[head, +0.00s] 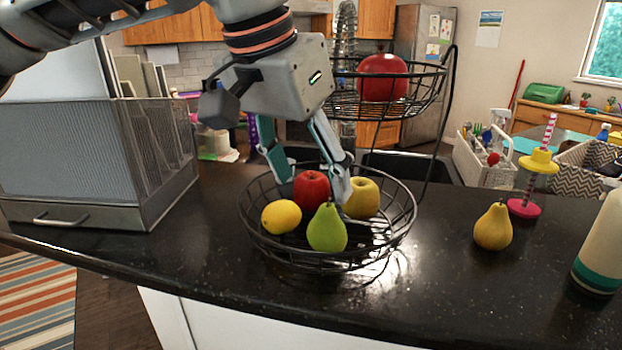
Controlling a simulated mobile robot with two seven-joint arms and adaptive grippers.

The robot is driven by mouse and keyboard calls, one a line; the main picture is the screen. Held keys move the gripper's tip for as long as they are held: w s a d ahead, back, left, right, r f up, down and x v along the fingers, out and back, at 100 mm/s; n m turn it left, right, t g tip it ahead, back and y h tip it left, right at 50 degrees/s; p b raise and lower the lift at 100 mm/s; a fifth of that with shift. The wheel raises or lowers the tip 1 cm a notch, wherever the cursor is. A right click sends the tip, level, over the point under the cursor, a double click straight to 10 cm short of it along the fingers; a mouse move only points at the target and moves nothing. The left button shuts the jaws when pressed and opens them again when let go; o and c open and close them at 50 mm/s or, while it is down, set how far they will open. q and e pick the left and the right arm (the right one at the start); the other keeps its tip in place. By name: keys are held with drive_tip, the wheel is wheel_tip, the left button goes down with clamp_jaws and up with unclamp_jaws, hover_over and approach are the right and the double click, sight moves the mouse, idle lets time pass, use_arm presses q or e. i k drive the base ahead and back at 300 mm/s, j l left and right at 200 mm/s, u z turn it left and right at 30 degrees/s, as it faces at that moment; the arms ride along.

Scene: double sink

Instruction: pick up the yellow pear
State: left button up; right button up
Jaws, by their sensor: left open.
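The yellow pear (493,228) stands upright on the black counter, right of the wire fruit basket (262,236). My left gripper (310,180) is open and points down into the lower basket, well to the left of the yellow pear. Its fingers are on either side of a red apple (311,189); I cannot tell whether they touch it. The lower basket also holds a green pear (327,229), a lemon (281,216) and a yellow apple (361,197), which is close to the right finger. My right gripper is not in view.
The basket's upper tier holds another red fruit (383,77). A pink and yellow stand (539,162) is behind the pear, and a white and green bottle (603,245) is to its right. A mesh file box (98,160) stands at left. The counter (450,290) in front is clear.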

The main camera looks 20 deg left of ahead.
sight(492, 231)
drive_tip(key=k, duration=1)
